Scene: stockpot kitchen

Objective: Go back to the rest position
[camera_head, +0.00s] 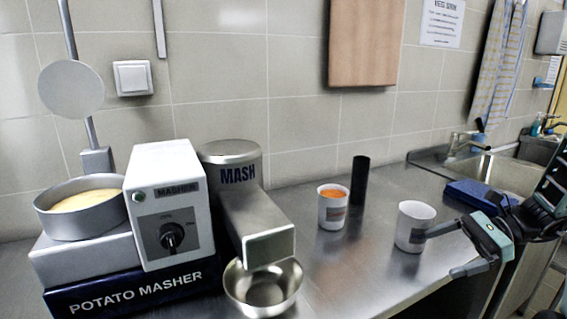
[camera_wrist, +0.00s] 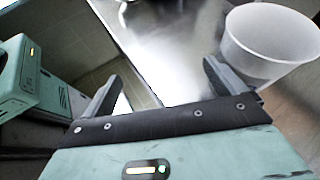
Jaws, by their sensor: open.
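My gripper (camera_head: 447,250) is at the right of the head view, at the front edge of the steel counter. Its fingers are spread apart with nothing seen between them. One finger reaches close beside a white cup (camera_head: 412,228) standing upright on the counter; I cannot tell whether they touch. In the wrist view my gripper (camera_wrist: 160,88) shows both fingers apart, and the white cup (camera_wrist: 268,45) is at the upper right, outside the fingers, and looks empty.
A second white cup (camera_head: 332,208) with orange contents stands beside a black cylinder (camera_head: 359,181). The potato masher (camera_head: 170,205) with a metal bowl (camera_head: 262,288) fills the left. A blue box (camera_head: 482,194) lies near the sink (camera_head: 500,170). The counter (camera_head: 345,262) is clear in front.

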